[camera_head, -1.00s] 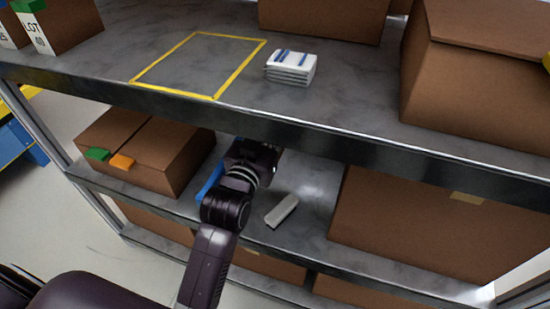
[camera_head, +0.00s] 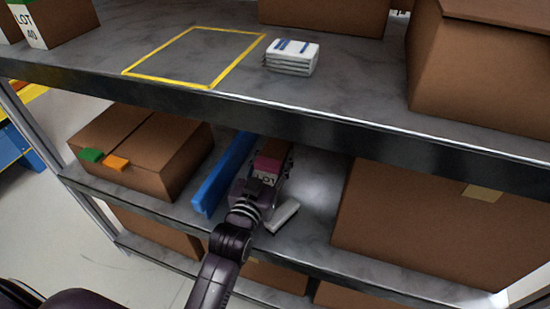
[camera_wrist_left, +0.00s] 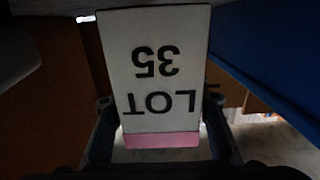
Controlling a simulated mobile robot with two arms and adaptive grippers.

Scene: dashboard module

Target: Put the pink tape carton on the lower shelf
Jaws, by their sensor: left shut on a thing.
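The pink tape carton (camera_head: 267,164) is a brown box with pink tape and a white lot label. It is inside the lower shelf bay, over the lower shelf (camera_head: 318,180), just right of a blue divider (camera_head: 224,174). My left gripper (camera_head: 262,185) is shut on it from the front. In the left wrist view the carton's white label (camera_wrist_left: 155,75) reads "LOT 35" upside down, with a pink strip (camera_wrist_left: 160,140) below it, between my fingers. I cannot tell whether the carton's base touches the shelf. My right gripper is not in view.
A small white object (camera_head: 283,216) lies on the lower shelf right of my gripper. A brown box with green and orange tape (camera_head: 140,150) stands left of the divider, a large box (camera_head: 425,225) at right. The upper shelf's front edge (camera_head: 300,128) overhangs.

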